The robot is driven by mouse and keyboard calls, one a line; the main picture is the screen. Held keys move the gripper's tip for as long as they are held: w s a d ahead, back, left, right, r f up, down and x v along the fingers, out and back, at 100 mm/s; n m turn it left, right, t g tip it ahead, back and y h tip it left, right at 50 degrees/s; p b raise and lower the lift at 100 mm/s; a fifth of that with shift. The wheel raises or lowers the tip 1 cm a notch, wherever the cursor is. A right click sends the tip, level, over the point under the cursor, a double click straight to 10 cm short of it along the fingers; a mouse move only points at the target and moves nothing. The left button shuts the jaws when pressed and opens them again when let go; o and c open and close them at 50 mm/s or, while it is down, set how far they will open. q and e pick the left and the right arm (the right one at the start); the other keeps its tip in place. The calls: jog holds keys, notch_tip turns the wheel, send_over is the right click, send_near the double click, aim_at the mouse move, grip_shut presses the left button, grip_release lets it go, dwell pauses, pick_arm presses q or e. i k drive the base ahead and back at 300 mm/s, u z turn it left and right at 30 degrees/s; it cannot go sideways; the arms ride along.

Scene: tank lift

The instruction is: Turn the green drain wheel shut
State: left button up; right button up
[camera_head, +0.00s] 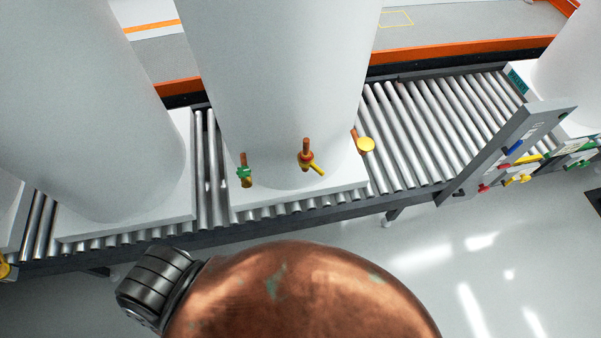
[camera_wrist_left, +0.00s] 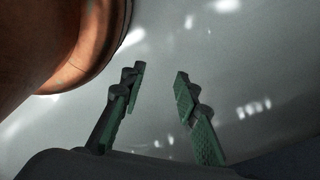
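The small green wheel (camera_head: 244,174) sits on a copper-coloured stub low on the front of the middle white tank (camera_head: 275,70). Its exact turn position is too small to tell. In the left wrist view my left gripper (camera_wrist_left: 160,85) is open and empty, with its two green-padded fingers apart above grey floor. The left gripper does not show in the head view, so its distance from the wheel cannot be told. My right gripper is in neither view.
The tanks stand on a roller conveyor (camera_head: 420,130). A grey panel (camera_head: 510,150) with coloured handles stands at right. Bare floor (camera_head: 520,250) lies in front.

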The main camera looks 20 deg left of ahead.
aim_at(243, 172)
jog(key=u, duration=0.25)
jog(key=k, duration=0.35)
jog(key=u, duration=0.8)
jog(key=i, duration=0.95)
jog(key=u, duration=0.4)
